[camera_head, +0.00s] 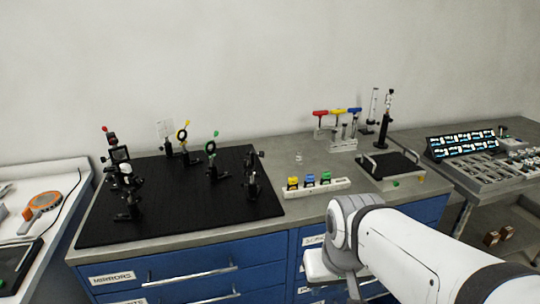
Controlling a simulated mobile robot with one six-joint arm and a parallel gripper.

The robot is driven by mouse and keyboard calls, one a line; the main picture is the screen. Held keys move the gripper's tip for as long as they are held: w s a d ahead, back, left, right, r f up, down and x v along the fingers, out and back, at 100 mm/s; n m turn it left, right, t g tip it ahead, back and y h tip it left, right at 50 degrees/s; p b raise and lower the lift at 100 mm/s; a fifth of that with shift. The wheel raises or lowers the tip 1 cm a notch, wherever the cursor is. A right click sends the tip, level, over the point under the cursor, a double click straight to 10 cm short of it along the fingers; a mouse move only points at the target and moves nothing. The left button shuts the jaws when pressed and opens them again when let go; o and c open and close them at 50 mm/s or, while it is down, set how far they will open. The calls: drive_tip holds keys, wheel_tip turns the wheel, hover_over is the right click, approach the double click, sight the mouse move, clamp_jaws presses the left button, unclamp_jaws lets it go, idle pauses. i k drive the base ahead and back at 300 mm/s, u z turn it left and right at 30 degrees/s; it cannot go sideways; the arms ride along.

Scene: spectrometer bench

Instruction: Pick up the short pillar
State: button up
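Several metal pillars stand at the back of the bench by the holder with the coloured T-handles. Small steel pillars (344,131) stand in or beside that pale holder (342,145); they are too small to compare closely. A taller clear and silver pillar (373,106) and a dark post on a base (385,118) stand to their right. I cannot tell for certain which one is the short pillar. My white arm reaches in from the lower right, in front of the bench. My gripper's fingers do not show.
A black breadboard (150,222) with several optic mounts covers the left of the bench. A white strip (318,188) with yellow, blue and green knobs sits near the front. A handled tray (385,165) lies at right; a lens case (462,144) stands beyond it.

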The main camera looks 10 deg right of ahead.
sight(299, 161)
drive_tip(key=z, duration=0.15)
drive_tip(key=i, duration=0.9)
drive_tip(key=u, duration=0.1)
